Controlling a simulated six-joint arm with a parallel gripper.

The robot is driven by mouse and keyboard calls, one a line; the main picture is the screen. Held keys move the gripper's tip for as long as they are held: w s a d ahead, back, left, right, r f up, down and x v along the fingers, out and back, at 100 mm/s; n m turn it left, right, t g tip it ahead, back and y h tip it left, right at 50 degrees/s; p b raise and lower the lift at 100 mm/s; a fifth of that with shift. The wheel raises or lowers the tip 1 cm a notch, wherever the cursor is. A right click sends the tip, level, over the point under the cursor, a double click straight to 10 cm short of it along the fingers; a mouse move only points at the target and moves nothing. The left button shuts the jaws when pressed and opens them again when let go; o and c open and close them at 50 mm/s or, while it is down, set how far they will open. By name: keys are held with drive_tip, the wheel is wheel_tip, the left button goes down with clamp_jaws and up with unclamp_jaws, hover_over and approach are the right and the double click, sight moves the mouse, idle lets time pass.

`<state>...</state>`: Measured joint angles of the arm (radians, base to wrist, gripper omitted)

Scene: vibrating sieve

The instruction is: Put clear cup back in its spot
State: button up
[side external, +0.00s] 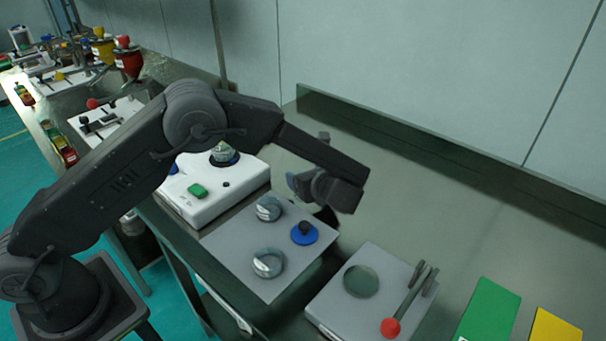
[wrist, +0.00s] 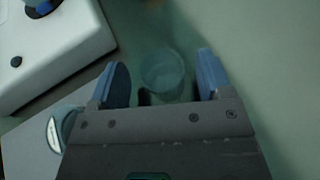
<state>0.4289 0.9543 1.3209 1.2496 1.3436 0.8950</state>
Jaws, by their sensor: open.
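A clear cup (wrist: 162,72) shows in the wrist view on the dark green bench top, between the two blue fingers of my gripper (wrist: 161,82). The fingers are apart, with a gap on each side of the cup. In the side view my gripper (side external: 312,186) is low over the bench behind the grey plate, and I cannot make out the cup there. A small grey block (side external: 375,294) at the front right has a round greenish recess-like circle in its top. I cannot tell its depth.
A grey plate (side external: 235,243) carries two shiny round lids and a blue disc with a black knob (side external: 304,232). A white machine (side external: 210,190) stands left of my gripper. A red-tipped tool (side external: 391,326) and green box (side external: 490,310) are at right. The bench behind is clear.

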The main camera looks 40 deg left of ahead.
drive_tip(key=v, duration=1)
drive_tip(key=s+a+r+n+g+h, duration=0.3)
drive_tip(key=s+a+r+n+h, duration=0.3)
drive_tip(key=s+a+r+n, duration=0.5)
drive_tip(key=s+r+n+t+h, duration=0.1)
drive_tip(key=s+r+n+h, duration=0.1)
drive_tip(key=s+n, duration=0.3)
drive_tip(key=s+r+n+t+h, duration=0.2)
drive_tip(key=s+n, duration=0.4)
drive_tip(key=s, duration=0.6)
drive_tip(key=r+h, duration=0.1)
drive_tip(key=h, duration=0.1)
drive_tip(key=shift+a+n+h, duration=0.3)
